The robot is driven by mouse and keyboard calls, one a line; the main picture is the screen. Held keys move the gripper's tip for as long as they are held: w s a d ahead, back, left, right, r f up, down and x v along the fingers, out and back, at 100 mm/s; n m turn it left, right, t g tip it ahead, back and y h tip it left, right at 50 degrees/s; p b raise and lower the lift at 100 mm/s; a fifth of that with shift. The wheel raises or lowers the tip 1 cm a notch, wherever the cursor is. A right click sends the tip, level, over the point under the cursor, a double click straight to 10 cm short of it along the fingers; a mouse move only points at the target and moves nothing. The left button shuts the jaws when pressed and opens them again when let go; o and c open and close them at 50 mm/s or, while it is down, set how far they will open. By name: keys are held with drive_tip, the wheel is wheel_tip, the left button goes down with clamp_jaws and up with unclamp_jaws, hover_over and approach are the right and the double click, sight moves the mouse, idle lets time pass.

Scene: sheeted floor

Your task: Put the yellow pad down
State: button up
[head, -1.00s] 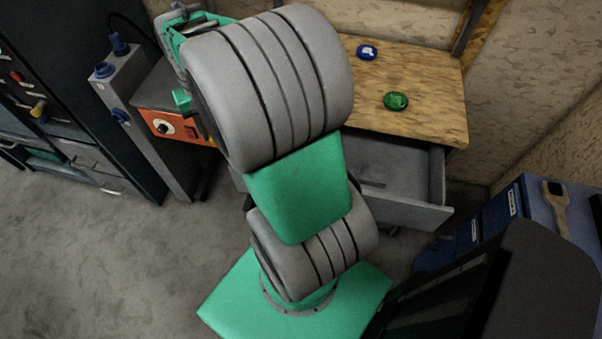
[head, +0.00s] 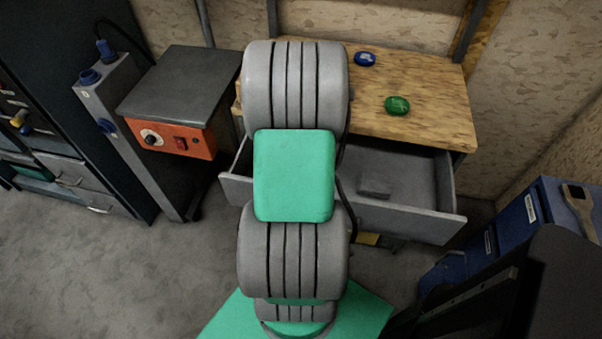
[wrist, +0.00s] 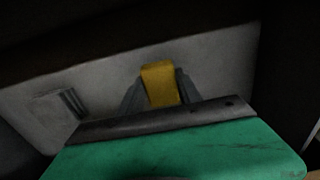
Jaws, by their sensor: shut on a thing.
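In the wrist view my gripper (wrist: 160,92) is shut on the yellow pad (wrist: 158,80), which stands out between the two grey fingers. Behind it is a pale grey surface with a small grey block (wrist: 72,103) to the left, apart from the pad.
A blue item (head: 365,59) and a green item (head: 397,105) lie on the wooden worktop (head: 430,105). An orange-fronted box (head: 172,139) stands left. A blue cabinet (head: 515,225) stands right. A small yellow patch (head: 367,239) shows below the drawer front. Floor at left is clear.

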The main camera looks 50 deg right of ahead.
drive_tip(key=shift+f, duration=0.85)
drive_tip(key=shift+f, duration=0.2)
drive_tip(key=o, duration=1.2)
